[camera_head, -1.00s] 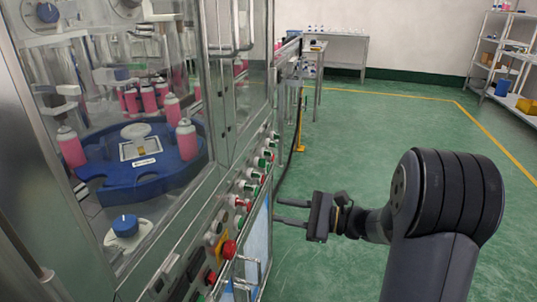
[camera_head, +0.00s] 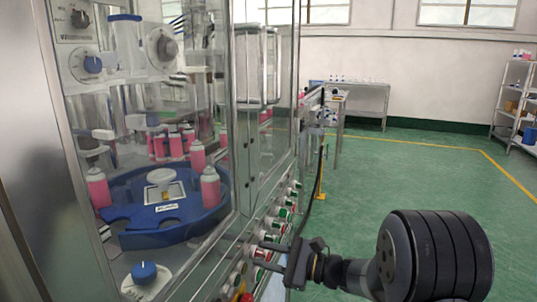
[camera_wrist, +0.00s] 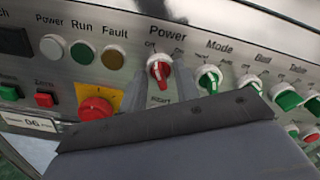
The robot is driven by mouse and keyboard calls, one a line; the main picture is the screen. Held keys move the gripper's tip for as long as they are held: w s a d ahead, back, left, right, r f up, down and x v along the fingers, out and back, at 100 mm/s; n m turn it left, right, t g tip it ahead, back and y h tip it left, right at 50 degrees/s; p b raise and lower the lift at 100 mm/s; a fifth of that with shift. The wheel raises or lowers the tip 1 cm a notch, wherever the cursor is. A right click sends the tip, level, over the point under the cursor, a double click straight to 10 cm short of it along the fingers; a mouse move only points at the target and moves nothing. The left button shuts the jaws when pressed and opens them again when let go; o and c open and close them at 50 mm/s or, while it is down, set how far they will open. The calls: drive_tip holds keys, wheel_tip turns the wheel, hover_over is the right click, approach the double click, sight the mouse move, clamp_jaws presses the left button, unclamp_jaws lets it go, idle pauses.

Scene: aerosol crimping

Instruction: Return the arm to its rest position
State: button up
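My gripper (camera_head: 258,253) is at the control panel on the machine's front, at the lower middle of the head view. In the wrist view its two fingers (camera_wrist: 161,78) are apart. The red Power knob (camera_wrist: 158,68) shows between them; I cannot tell whether they touch it. Nothing is held. My arm reaches in from the lower right.
The panel has a red emergency button (camera_wrist: 96,104) on yellow left of the fingers and several green knobs, including the Mode knob (camera_wrist: 209,78), to the right. The glass-walled machine holds a blue turntable (camera_head: 150,234) with pink cans (camera_head: 210,188). The green floor (camera_head: 400,170) at right is clear.

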drive_tip(key=shift+d+f, duration=0.1)
drive_tip(key=shift+d, duration=0.15)
drive_tip(key=v, duration=1.1)
drive_tip(key=x, duration=1.1)
drive_tip(key=shift+a, duration=0.35)
drive_tip(key=s+d+m+p, duration=0.3)
drive_tip(key=d+m+p, duration=0.7)
drive_tip(key=p, duration=0.3)
drive_tip(key=shift+s+m, duration=0.15)
drive_tip(key=shift+m, duration=0.75)
